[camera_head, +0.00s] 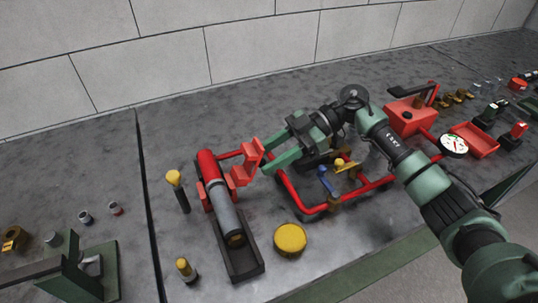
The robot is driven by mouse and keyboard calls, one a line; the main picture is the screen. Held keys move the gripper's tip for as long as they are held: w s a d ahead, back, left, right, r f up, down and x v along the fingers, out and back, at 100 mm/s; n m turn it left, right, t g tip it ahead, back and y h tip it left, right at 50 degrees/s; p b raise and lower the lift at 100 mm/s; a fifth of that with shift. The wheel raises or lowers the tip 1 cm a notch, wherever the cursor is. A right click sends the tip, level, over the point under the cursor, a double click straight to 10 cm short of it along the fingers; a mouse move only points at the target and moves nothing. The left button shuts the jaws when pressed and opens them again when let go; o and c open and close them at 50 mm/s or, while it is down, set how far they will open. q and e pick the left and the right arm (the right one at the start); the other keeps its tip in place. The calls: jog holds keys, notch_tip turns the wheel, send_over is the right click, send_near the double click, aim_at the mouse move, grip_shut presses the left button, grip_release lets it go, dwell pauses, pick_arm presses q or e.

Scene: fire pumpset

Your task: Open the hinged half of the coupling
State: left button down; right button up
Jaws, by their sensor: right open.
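A red and grey cylinder (222,200) lies along a dark trough (240,262) on the bench. Red blocky pieces (247,164) stand at its right side and look like the coupling; I cannot tell which piece is the hinged half. My right gripper (268,157), with green fingers, is just right of these red pieces. Its fingers are apart with nothing seen between them. The fingertips are close to the red pieces; I cannot tell whether they touch. My left gripper is not in view.
A red pipe frame (309,209) with blue and yellow handles lies below my right arm. A yellow round cap (290,239) and yellow-topped tools (175,179) stand nearby. A green fixture (75,275) is at lower left. A gauge (453,145) and red tray (475,140) lie right.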

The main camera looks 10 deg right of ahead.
grip_shut()
dwell(1.4)
